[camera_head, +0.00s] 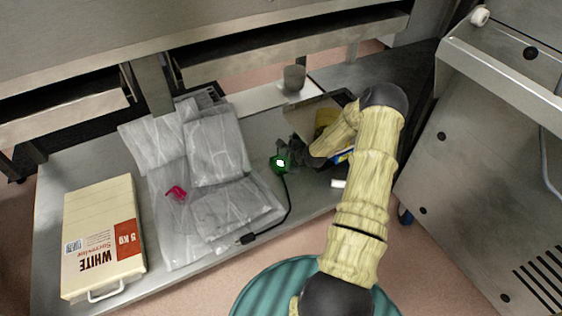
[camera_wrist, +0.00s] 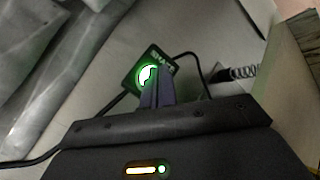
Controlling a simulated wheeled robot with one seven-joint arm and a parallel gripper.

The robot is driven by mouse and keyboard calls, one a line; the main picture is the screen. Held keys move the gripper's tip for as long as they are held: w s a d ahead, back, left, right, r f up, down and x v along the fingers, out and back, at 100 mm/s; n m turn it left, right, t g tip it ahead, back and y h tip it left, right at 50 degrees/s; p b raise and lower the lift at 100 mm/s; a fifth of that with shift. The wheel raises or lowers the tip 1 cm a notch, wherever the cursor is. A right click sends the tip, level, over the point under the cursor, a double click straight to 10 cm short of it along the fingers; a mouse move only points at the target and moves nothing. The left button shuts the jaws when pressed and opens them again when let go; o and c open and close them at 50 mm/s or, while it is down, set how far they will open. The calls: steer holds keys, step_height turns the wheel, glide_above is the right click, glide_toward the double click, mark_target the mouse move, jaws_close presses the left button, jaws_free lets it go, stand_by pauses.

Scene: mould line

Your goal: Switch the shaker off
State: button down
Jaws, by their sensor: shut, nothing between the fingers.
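The shaker's switch is a small dark box with a lit green button (camera_head: 280,162), lying on the metal shelf right of the plastic bags. In the wrist view the box (camera_wrist: 133,84) carries partly legible white lettering, and its round button (camera_wrist: 147,75) glows green. My gripper (camera_head: 288,158) reaches down from the right beside the switch. In the wrist view my gripper's fingertips (camera_wrist: 157,72) are together and empty. They overlap the button's right edge; I cannot tell whether they touch it. The shaker itself is not clearly identifiable.
Clear plastic bags (camera_head: 215,145) and a white and red 5 KG box (camera_head: 103,240) cover the left of the shelf (camera_head: 165,275). A black cable (camera_head: 288,205) curves in front. A grey cup (camera_head: 294,78) stands behind. A metal cabinet (camera_head: 470,200) bounds the right.

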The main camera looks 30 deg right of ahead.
steer(key=shift+f, duration=0.35)
steer(key=shift+r+p, duration=0.1)
steer(key=shift+p, duration=0.2)
steer(key=shift+r+p, duration=0.35)
steer(key=shift+p, duration=0.2)
step_height(320, 180, up, 6)
steer(key=p, duration=0.5)
steer(key=shift+p, duration=0.35)
steer(key=shift+a, duration=0.1)
